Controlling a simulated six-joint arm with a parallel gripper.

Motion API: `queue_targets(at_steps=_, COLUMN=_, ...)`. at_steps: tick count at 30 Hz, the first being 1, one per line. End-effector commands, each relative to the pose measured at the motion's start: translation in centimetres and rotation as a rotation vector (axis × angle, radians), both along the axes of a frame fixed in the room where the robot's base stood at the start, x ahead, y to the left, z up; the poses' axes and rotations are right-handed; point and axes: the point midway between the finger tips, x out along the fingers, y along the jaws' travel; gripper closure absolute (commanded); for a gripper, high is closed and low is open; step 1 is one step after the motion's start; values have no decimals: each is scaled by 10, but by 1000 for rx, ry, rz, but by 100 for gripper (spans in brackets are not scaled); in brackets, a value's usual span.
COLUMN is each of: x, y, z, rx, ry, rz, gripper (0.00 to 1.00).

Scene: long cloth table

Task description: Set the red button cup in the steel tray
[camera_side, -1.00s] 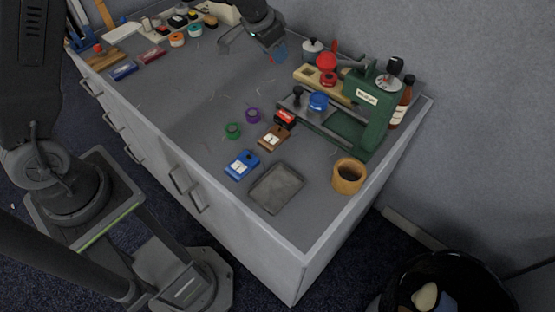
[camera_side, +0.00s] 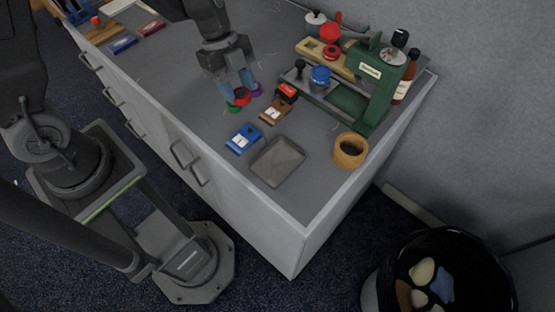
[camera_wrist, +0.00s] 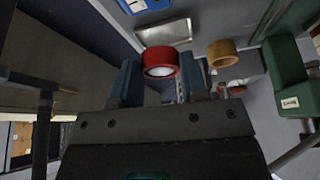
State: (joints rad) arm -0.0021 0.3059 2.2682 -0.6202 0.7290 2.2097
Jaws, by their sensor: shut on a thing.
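The red button cup (camera_side: 242,96) is between the fingers of my gripper (camera_side: 239,92), which is shut on it. In the wrist view the red cup (camera_wrist: 160,62) sits between the blue fingertips, its pale inside showing. In the side view it appears just above or beside the green and purple rings; its exact height is hard to tell. The steel tray (camera_side: 277,161) lies empty near the front right of the table, to the right of and nearer than my gripper. The tray also shows in the wrist view (camera_wrist: 165,34), beyond the cup.
A wooden ring (camera_side: 350,150) stands right of the tray. A green press (camera_side: 374,85) stands behind. A green ring (camera_side: 233,108) and purple ring (camera_side: 256,89) are close by.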

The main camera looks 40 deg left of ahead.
Motion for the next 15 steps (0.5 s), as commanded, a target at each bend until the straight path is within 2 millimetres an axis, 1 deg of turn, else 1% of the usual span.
queue_targets(at_steps=1, x=-5, y=-3, z=-1, rx=0, ry=0, rz=-33, gripper=100)
queue_targets(at_steps=5, x=-10, y=-17, z=-10, rx=0, ry=2, rz=-69, gripper=100)
queue_targets(at_steps=15, x=-16, y=-89, z=-53, rx=1, ry=2, rz=-70, gripper=100)
